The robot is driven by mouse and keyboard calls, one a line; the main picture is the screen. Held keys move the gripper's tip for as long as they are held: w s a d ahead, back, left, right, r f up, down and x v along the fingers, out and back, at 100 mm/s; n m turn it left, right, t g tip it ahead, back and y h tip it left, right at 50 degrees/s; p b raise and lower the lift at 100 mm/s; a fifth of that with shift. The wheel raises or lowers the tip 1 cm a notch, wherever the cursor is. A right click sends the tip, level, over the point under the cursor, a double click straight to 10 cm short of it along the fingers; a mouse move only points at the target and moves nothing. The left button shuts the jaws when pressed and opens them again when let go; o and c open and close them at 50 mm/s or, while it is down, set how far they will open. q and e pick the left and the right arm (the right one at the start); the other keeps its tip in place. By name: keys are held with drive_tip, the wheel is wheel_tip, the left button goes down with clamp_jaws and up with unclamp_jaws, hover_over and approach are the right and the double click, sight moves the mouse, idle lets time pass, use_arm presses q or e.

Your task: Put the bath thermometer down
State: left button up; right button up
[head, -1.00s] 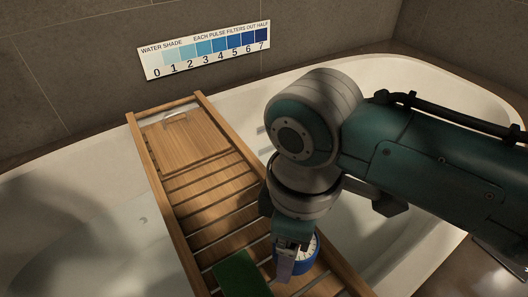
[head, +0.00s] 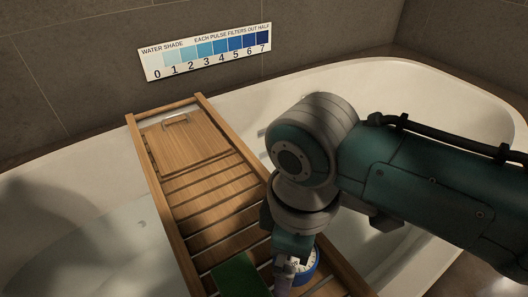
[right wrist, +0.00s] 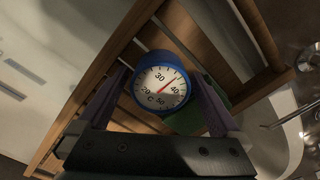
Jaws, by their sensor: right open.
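In the head view the thermometer (head: 312,263) is at the bottom, over the wooden bath tray (head: 222,181), partly hidden by my right gripper (head: 285,277). In the right wrist view the thermometer (right wrist: 160,82) faces the camera between the two spread fingers of my right gripper (right wrist: 161,98). The gripper is open around it, with small gaps seeming to show at the sides. The thermometer appears to rest on the tray slats. My left gripper is not in view.
A dark green flat item (head: 240,278) lies on the tray beside the thermometer. The tray spans a white bathtub (head: 85,235) holding water. A water shade chart (head: 205,52) is on the tiled wall.

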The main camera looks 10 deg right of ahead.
wheel_tip(320, 180, up, 12)
drive_tip(key=p, duration=0.6)
drive_tip(key=s+m+t+y, duration=0.2)
drive_tip(key=s+m, duration=0.2)
drive_tip(key=s, duration=0.3)
drive_tip(key=s+d+r+m+t+h, duration=0.1)
drive_tip(key=s+d+r+m, duration=0.2)
drive_tip(key=d, duration=0.7)
drive_tip(key=s+m, duration=0.2)
drive_tip(key=shift+s+r+m+t+h, duration=0.15)
drive_tip(key=shift+s+m+t+h, duration=0.15)
drive_tip(key=shift+m+h, duration=0.1)
drive_tip(key=shift+r, duration=0.15)
wheel_tip(320, 180, up, 63)
drive_tip(key=p, duration=6.3)
drive_tip(key=shift+a, duration=0.1)
